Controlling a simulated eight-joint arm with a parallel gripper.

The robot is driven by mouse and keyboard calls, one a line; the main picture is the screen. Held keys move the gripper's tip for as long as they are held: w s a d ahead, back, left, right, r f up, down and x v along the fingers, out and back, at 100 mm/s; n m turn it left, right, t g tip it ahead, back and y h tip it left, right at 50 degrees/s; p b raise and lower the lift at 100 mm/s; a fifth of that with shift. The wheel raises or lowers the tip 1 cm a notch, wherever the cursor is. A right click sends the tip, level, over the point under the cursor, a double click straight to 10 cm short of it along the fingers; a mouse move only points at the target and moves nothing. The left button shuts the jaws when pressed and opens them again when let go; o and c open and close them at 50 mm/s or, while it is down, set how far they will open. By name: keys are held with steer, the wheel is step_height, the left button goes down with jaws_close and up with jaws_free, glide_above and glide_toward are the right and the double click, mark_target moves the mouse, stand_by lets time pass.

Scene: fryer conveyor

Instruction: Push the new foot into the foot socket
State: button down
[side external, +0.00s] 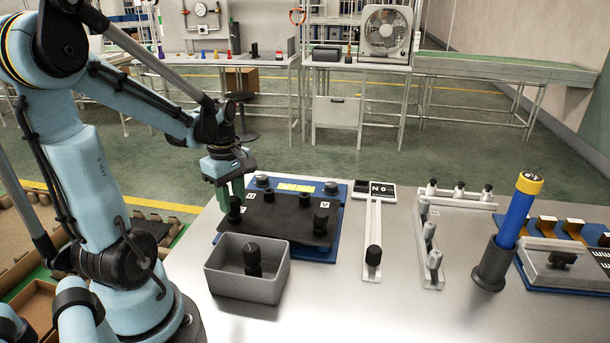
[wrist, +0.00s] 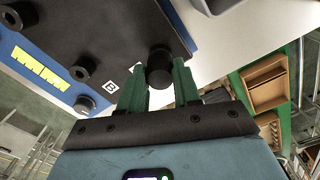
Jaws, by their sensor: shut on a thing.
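A black cylindrical foot (side external: 234,215) is at the left corner of a dark plate (side external: 282,222), which lies on a blue fixture (side external: 328,253). My gripper (side external: 231,198) points down there, with its green fingers shut on the foot. The wrist view shows the foot (wrist: 159,66) between the two green fingertips (wrist: 160,84), over the plate's corner beside a white label (wrist: 110,80). The foot looks upright. The foot socket is hidden under the foot, and I cannot tell how deep the foot sits. Other black feet (side external: 320,222) stand at the plate's other corners.
A grey bin (side external: 234,282) with a black foot (side external: 252,260) in it stands close in front of the plate. A white rail (side external: 373,240) with a black knob is to the right. A blue tool (side external: 516,215) stands in a dark holder farther right.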

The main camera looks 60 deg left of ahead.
steer(key=shift+f, duration=0.25)
steer(key=c, duration=0.7)
jaws_free()
steer(key=shift+r, duration=0.15)
steer(key=shift+r, duration=2.9)
